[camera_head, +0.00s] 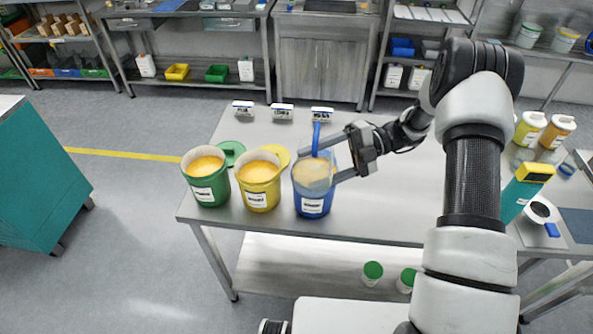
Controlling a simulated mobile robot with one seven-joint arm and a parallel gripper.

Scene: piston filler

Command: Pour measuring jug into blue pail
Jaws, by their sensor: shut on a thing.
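The blue pail (311,206) stands upright on the steel table, at the right of a row of three pails, with a white label on its front. My gripper (319,168) reaches in from the right at the pail's mouth, one finger towards the back and one towards the front. It is shut on a pale, see-through vessel, which looks like the measuring jug (314,172). The jug is at or over the pail's opening and hides much of it. Its tilt and how deep it sits cannot be told. An upright blue strip (316,139) shows behind the upper finger; its nature is unclear.
A green pail (208,191) and a yellow pail (259,197), both with orange-yellow contents, stand left of the blue pail. Their lids lie behind them. Small signs line the table's back edge. The table (400,205) is clear to the right, beneath my arm.

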